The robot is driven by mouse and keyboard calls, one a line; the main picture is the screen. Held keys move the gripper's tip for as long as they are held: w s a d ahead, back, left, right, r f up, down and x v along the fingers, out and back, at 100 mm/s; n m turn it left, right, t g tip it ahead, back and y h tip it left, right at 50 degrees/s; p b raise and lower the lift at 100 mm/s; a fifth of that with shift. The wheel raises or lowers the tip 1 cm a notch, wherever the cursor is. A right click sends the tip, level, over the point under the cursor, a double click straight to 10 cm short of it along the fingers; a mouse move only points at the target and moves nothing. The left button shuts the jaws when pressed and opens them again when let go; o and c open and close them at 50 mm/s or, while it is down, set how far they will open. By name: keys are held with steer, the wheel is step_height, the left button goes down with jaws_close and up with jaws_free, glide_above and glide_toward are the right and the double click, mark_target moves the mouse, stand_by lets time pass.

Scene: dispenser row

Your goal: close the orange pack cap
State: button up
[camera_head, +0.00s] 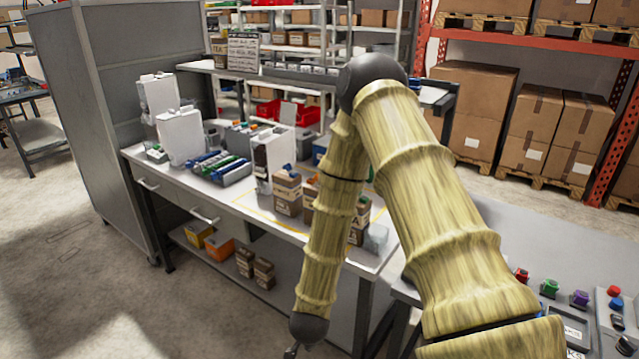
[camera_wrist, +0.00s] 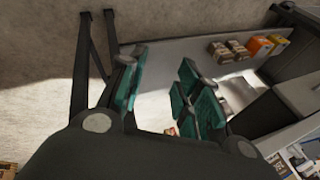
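Brown cartons (camera_head: 287,192) stand on the workbench, and one shows a blue cap (camera_head: 287,168) on top. More cartons are partly hidden behind my arm. I cannot tell which one is the orange pack, and I see no cap that is clearly its own. My gripper (camera_wrist: 160,82) shows teal finger pads set apart with an empty gap between them, so it is open. In the head view only a dark part of it shows at the bottom, low in front of the bench and away from the cartons.
The workbench (camera_head: 205,185) also holds white dispensers (camera_head: 181,137) and trays of coloured items (camera_head: 220,167). Its lower shelf holds orange-yellow boxes (camera_head: 220,247) and brown cartons (camera_head: 263,273), also seen in the wrist view. A control panel (camera_head: 612,320) stands at right. The floor at left is clear.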

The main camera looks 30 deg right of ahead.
steer(key=w+d+r+m+t+h+b, duration=0.1)
steer(key=w+d+r+m, duration=0.4)
steer(key=w+r+m, duration=0.5)
steer(key=w+d+r+m+t+h+b, duration=0.1)
steer(key=w+d+r+m, duration=0.5)
steer(key=r+m, duration=0.4)
steer(key=w+d+r+m+y, duration=0.1)
steer(key=d+r+m, duration=0.3)
steer(key=r+m, duration=0.45)
steer(key=w+d+r+m+y, duration=0.1)
steer(key=d+r+m, duration=0.35)
steer(key=r, duration=0.75)
steer(key=shift+m, duration=0.5)
steer(key=shift+w+a+p+x, duration=0.1)
steer(key=shift+a+p+x, duration=0.15)
steer(key=shift+x, duration=1.45)
steer(key=shift+w+a+p+x, duration=0.15)
steer(key=shift+p+x, duration=0.25)
steer(key=shift+x, duration=1.35)
steer(key=shift+w+a+p+x, duration=0.1)
steer(key=shift+a+p+x, duration=0.2)
steer(key=shift+x, duration=1.4)
steer(key=shift+s, duration=0.1)
jaws_close()
